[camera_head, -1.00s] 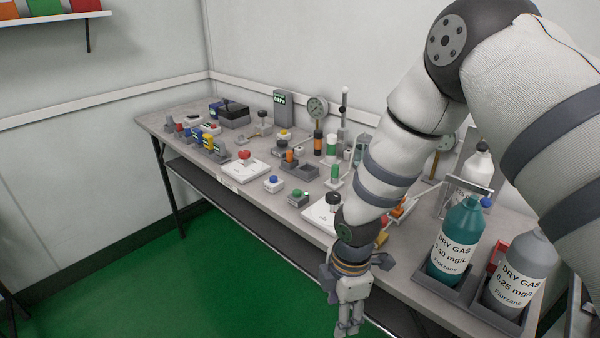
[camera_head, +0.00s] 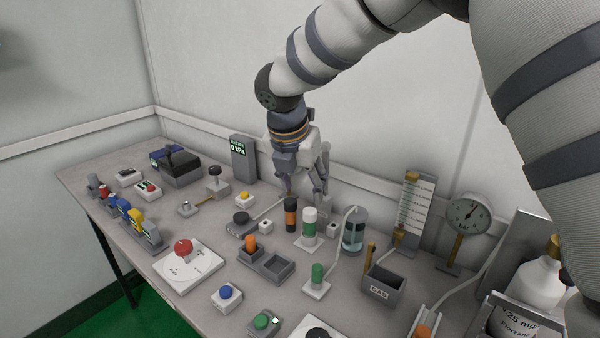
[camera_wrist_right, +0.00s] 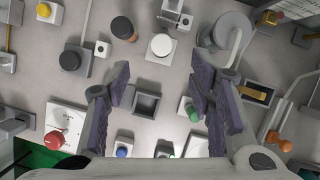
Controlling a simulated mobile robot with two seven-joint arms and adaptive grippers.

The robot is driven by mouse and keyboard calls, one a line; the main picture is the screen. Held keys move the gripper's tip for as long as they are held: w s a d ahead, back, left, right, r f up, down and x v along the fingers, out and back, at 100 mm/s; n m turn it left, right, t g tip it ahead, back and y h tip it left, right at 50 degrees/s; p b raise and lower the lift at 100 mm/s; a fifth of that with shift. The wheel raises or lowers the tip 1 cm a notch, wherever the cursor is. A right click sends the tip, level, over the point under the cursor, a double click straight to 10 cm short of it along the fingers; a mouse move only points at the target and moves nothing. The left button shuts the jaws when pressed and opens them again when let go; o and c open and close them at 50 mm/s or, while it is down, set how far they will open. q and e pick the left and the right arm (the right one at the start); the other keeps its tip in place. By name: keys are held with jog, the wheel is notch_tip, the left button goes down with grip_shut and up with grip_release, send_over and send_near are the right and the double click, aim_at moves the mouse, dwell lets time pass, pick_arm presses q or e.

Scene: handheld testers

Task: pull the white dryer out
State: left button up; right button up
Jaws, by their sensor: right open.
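A white upright cylinder with a green band (camera_head: 309,222) stands on a white base towards the back of the table; I take it to be the white dryer. Its round white top shows in the wrist view (camera_wrist_right: 161,45), beyond the fingertips and roughly between their lines. My right gripper (camera_head: 306,190) points down just above and behind it, open and empty. In the wrist view its two fingers (camera_wrist_right: 158,75) are spread wide, with the dark tray below and between them. My left gripper is not in view.
A black-and-orange cylinder (camera_head: 291,216) stands close on the left of the dryer. A clear jar with a tube (camera_head: 354,232) stands on the right. A green cylinder (camera_head: 317,274) and a dark tray (camera_head: 266,264) are in front. A gauge (camera_head: 468,216) stands further right.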

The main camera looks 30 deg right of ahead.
aim_at(308, 212)
jog(key=x, duration=0.7)
jog(key=b+x, duration=0.1)
jog(key=x, duration=0.3)
jog(key=shift+s+a+f, duration=0.1)
jog(key=shift+s+f, duration=0.1)
jog(key=shift+f, duration=0.1)
grip_shut()
